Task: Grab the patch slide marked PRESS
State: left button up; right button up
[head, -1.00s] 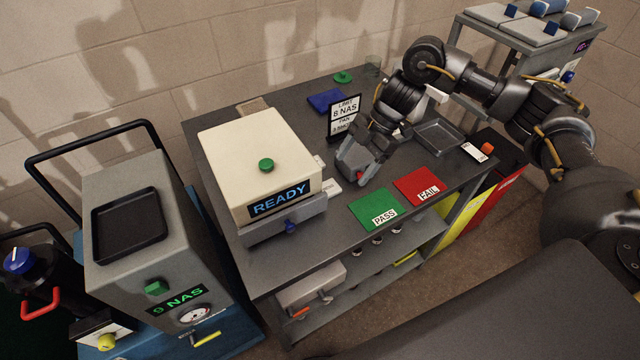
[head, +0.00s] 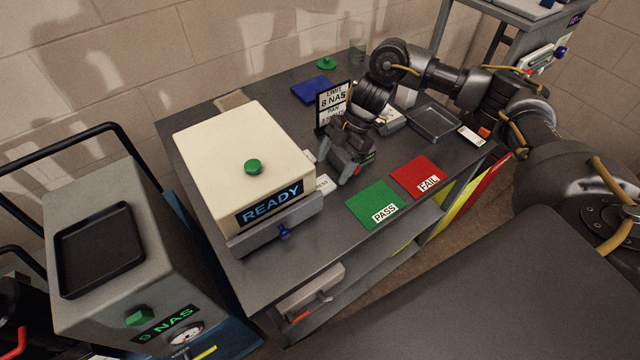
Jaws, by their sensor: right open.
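The patch slide marked PRESS (head: 323,184) is a small white plate lying flat on the grey bench, just right of the cream READY machine (head: 235,150). Only the end of its lettering is readable, and the gripper partly covers it. My right gripper (head: 336,170) points down just above and beside the slide, with its fingers apart and nothing seen between them. I cannot tell whether a finger touches the slide. My left gripper is not in view.
Green PASS (head: 371,202) and red FAIL (head: 412,174) mats lie at the front right. A LIMIT 8 NAS sign (head: 333,100) stands behind the gripper. A grey tray (head: 433,123) and a white card (head: 471,134) lie at the right. The 9 NAS unit (head: 110,235) is at left.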

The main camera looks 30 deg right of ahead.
aim_at(320, 185)
jog(key=shift+a, duration=0.1)
jog(key=shift+s+a+f+p, duration=0.2)
jog(key=shift+a+f+p, duration=0.05)
jog(key=shift+p, duration=0.15)
jog(key=p+x, duration=0.1)
jog(key=x, duration=0.2)
jog(key=shift+a+f+p, duration=0.2)
jog(key=shift+a+p, duration=0.1)
jog(key=shift+p, duration=0.05)
jog(key=shift+a+f, duration=0.2)
jog(key=shift+f, duration=0.25)
jog(key=c, duration=1)
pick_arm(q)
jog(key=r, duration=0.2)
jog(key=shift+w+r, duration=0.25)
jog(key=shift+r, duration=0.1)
pick_arm(e)
jog(key=shift+c, duration=0.2)
jog(key=shift+r, duration=0.1)
